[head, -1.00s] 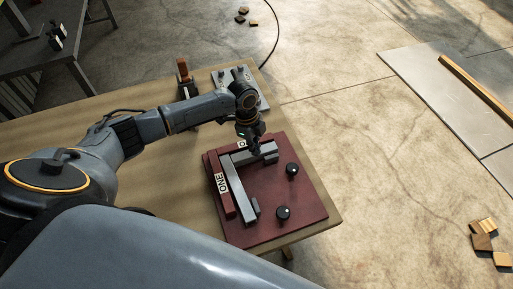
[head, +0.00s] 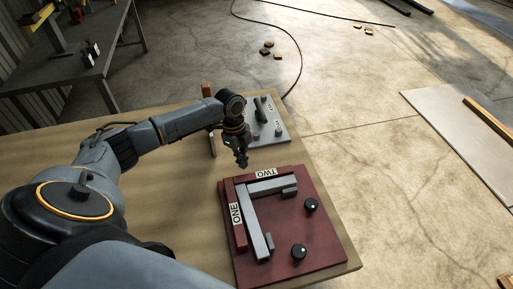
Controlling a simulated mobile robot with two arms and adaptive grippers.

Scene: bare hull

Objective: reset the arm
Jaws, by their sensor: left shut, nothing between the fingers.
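My left arm (head: 165,130) reaches in from the left over the wooden table. My left gripper (head: 243,163) is shut and empty, pointing down just behind the dark red board. It appears apart from the board. The red board (head: 315,245) carries two grey bars, one along the edge marked ONE (head: 256,228) and one along the edge marked TWO (head: 270,186). Two black knobs (head: 311,204) (head: 299,251) stand on its right and front parts. My right gripper is not in view.
A grey plate with a handle (head: 268,125) lies at the table's far edge, partly behind my arm. An upright wooden piece (head: 207,91) stands beside it. A dark workbench (head: 75,65) is at upper left. The table's left part (head: 40,150) is clear.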

